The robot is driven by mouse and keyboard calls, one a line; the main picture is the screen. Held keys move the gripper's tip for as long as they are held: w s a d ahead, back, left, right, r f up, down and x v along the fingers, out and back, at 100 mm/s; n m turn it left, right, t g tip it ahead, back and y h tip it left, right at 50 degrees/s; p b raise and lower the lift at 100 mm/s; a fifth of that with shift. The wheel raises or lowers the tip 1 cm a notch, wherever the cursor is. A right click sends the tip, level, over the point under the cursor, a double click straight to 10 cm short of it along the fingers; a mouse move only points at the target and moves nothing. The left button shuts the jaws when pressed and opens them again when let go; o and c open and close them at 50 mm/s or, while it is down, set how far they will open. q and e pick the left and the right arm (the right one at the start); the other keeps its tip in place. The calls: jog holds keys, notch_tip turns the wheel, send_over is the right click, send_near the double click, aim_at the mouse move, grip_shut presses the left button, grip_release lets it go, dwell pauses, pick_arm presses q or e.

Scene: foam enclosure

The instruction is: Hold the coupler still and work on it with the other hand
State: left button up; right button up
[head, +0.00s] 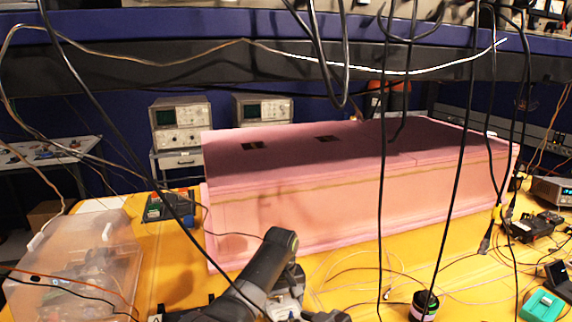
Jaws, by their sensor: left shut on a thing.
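My left arm comes in from the bottom left, and its dark wrist bends down toward the bottom edge. My left gripper (326,316) is only partly in view at that edge. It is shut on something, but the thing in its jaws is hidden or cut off. I cannot make out the coupler for certain anywhere in the view. My right gripper is not in view.
A pink foam enclosure (330,215) with two dark openings on top stands on the yellow table (172,262). A clear plastic box (75,262) is at left. A black round container (424,303) and a green device (541,306) are at right. Black cables hang in front.

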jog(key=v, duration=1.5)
pick_arm(q)
jog(key=o, duration=1.2)
jog(key=shift+o, duration=0.2)
jog(key=shift+r, duration=0.1)
